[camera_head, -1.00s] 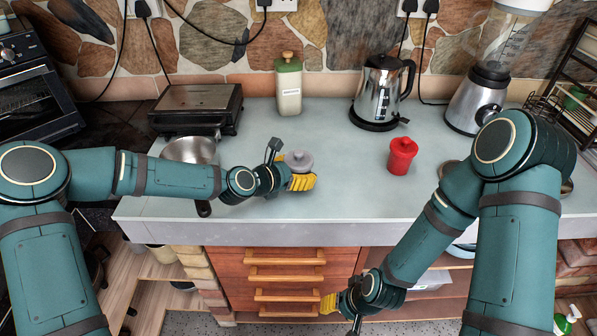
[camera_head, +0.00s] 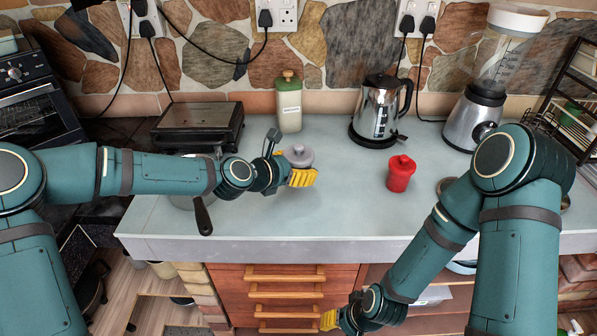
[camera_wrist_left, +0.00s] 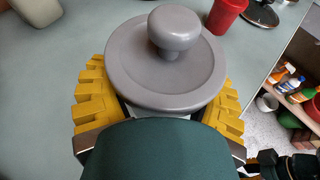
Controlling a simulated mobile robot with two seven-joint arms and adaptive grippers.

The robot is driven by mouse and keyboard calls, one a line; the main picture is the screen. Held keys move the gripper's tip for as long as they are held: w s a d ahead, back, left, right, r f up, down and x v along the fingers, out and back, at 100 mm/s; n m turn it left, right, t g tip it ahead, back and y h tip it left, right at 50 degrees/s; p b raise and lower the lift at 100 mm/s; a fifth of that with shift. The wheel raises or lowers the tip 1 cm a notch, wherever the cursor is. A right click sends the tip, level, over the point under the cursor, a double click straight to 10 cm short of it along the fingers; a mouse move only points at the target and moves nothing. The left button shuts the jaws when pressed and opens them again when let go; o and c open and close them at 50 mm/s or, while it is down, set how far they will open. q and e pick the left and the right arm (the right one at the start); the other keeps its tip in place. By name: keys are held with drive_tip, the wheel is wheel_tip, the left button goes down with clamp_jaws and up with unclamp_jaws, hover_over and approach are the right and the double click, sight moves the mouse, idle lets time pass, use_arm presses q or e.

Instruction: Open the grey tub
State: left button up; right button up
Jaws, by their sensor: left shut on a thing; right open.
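The grey tub shows mainly as its round grey lid with a knob (camera_head: 298,156), over the counter's middle. In the left wrist view the lid (camera_wrist_left: 168,62) is on and looks level, and hides most of the tub's body. My left gripper (camera_head: 302,177) is shut on the grey tub, its yellow fingers on either side just below the lid's rim. The tub appears held a little above the counter; its base is hidden. My right gripper (camera_head: 329,320) is open, low in front of the drawers, partly cut off by the frame's bottom edge.
A red lidded tub (camera_head: 400,174) stands to the right on the counter (camera_head: 340,205). Behind are a green-topped bottle (camera_head: 289,105), a kettle (camera_head: 380,108) and a blender (camera_head: 474,118). A grill (camera_head: 198,127) and a pan handle (camera_head: 203,216) are at left. The front middle is clear.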

sight(299, 152)
use_arm(q)
drive_tip(key=shift+r, duration=0.95)
drive_tip(key=shift+r, duration=0.1)
drive_tip(key=o, duration=0.3)
drive_tip(key=c, duration=0.3)
drive_tip(key=shift+s, duration=0.1)
